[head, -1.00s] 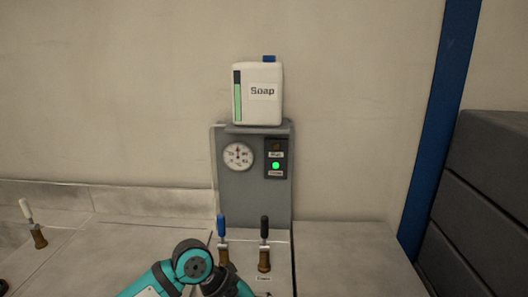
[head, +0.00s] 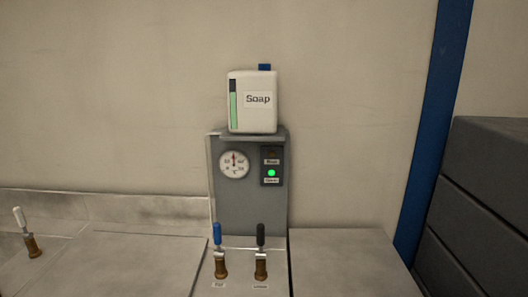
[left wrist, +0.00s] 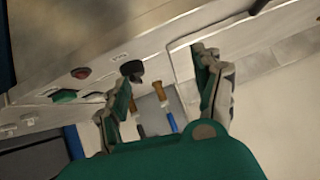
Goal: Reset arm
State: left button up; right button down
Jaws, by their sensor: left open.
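My left gripper (left wrist: 160,95) is open and empty in the left wrist view, its two green and grey fingers spread apart. Past the fingers in that view lie the bench and the blue and black handled valves, seen small and tilted. In the head view no arm shows. There, the blue-handled valve (head: 219,252) and the black-handled valve (head: 261,252) stand upright in front of a grey meter panel (head: 250,208). The panel has a round dial (head: 234,164) and a lit green lamp (head: 271,173). My right gripper is in neither view.
A white Soap container (head: 253,103) stands on top of the panel. A white-handled valve (head: 26,233) is at the far left. A blue post (head: 433,130) and dark drawers (head: 475,200) bound the right side. A red button (left wrist: 81,73) and a green button (left wrist: 63,96) show in the left wrist view.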

pick_arm(q)
jog(key=s+f+g+h, duration=0.1)
jog(key=s+f+g, duration=0.2)
jog(key=s, duration=0.4)
jog(key=s+f+g, duration=0.4)
jog(key=s, duration=0.3)
notch_tip(320, 180, down, 24)
jog(key=s+m+g, duration=0.1)
jog(key=s+a+f+g, duration=0.1)
jog(key=s+a+f, duration=0.2)
jog(key=s+f, duration=1.4)
jog(key=shift+s+f, duration=0.3)
jog(key=shift+f, duration=0.35)
